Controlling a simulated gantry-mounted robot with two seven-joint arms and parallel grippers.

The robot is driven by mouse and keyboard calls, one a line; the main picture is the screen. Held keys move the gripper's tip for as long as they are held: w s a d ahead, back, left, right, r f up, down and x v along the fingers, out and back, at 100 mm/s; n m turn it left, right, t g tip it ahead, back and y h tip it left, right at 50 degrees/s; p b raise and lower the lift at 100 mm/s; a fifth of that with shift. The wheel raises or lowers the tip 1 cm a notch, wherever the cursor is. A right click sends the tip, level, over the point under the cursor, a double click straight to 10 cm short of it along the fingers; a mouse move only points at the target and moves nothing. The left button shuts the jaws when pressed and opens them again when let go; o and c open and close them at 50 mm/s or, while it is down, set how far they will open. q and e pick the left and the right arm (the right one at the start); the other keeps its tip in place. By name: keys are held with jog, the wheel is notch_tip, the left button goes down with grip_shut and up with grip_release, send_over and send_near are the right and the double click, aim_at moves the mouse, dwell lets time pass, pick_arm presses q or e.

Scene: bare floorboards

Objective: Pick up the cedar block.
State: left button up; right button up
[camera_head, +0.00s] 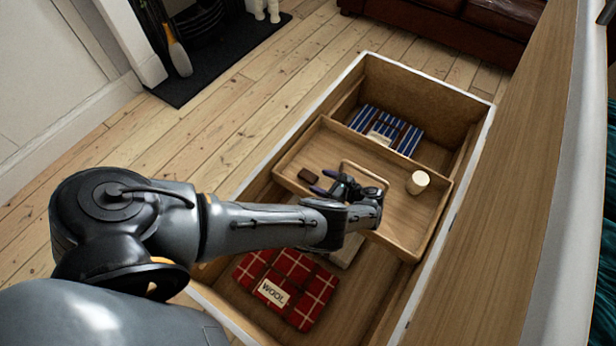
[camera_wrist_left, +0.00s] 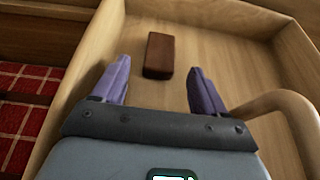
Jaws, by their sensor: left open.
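The cedar block (camera_head: 308,176) is a small dark brown block lying in the left part of the wooden tray (camera_head: 325,137). In the left wrist view the block (camera_wrist_left: 159,55) lies just beyond my fingertips, roughly centred between them. My left gripper (camera_head: 327,183) is over the tray, to the right of the block, with its purple fingers pointing toward it. In the left wrist view the gripper (camera_wrist_left: 158,78) is open, with nothing between its fingers. My right gripper is not in view.
A cream cylinder (camera_head: 418,182) stands in the tray's right part. The tray's arched handle (camera_wrist_left: 285,103) is close to the gripper's right side. The tray sits in a larger wooden chest (camera_head: 425,88), above folded red plaid cloth (camera_head: 310,285) and blue striped cloth (camera_head: 405,138).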

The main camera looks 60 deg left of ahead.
aim_at(310, 177)
pick_arm(q)
jog(key=x, duration=0.5)
jog(key=shift+s+a+r, duration=0.1)
jog(key=shift+r, duration=0.25)
jog(key=shift+c, duration=0.6)
jog(key=c, duration=0.9)
